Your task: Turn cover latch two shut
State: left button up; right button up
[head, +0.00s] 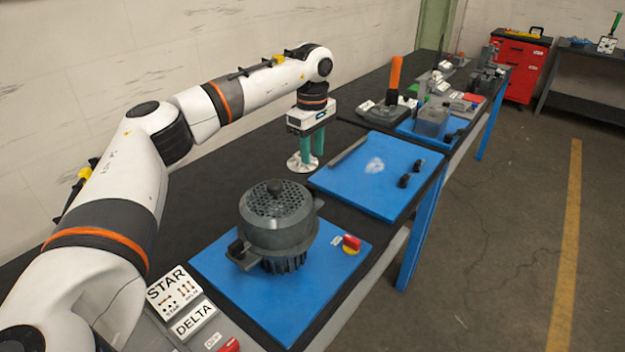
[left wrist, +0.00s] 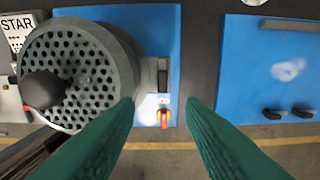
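A dark grey round housing with a perforated cover and black knob (head: 275,205) stands on the near blue board (head: 340,275); it fills the left of the left wrist view (left wrist: 85,75). A dark block (head: 240,250) juts from its near left side, and a grey bracket (left wrist: 163,75) shows on its other side. I cannot tell which part is cover latch two or how it is turned. My left gripper (head: 306,160) points down beyond the housing, above the table. Its green fingers are apart and empty in the left wrist view (left wrist: 162,102). My right gripper is not in view.
A red and yellow switch (head: 351,243) sits on the near board. A white disc (head: 301,164) lies under my left gripper. The second blue board (head: 400,150) carries a grey bar and two black pieces (head: 405,180). STAR and DELTA plates (head: 172,288) lie front left.

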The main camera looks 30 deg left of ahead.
pick_arm(q)
jog(key=f, duration=0.2)
jog(key=p, duration=0.2)
send_over(312, 186)
jog(key=f, duration=0.4)
jog(key=shift+a, duration=0.2)
notch_tip(312, 186, down, 3)
jog(key=shift+f, duration=0.15)
jog(key=shift+d+f, duration=0.15)
jog(key=shift+f, duration=0.25)
jog(key=shift+c, duration=0.4)
jog(key=c, duration=0.6)
grip_shut()
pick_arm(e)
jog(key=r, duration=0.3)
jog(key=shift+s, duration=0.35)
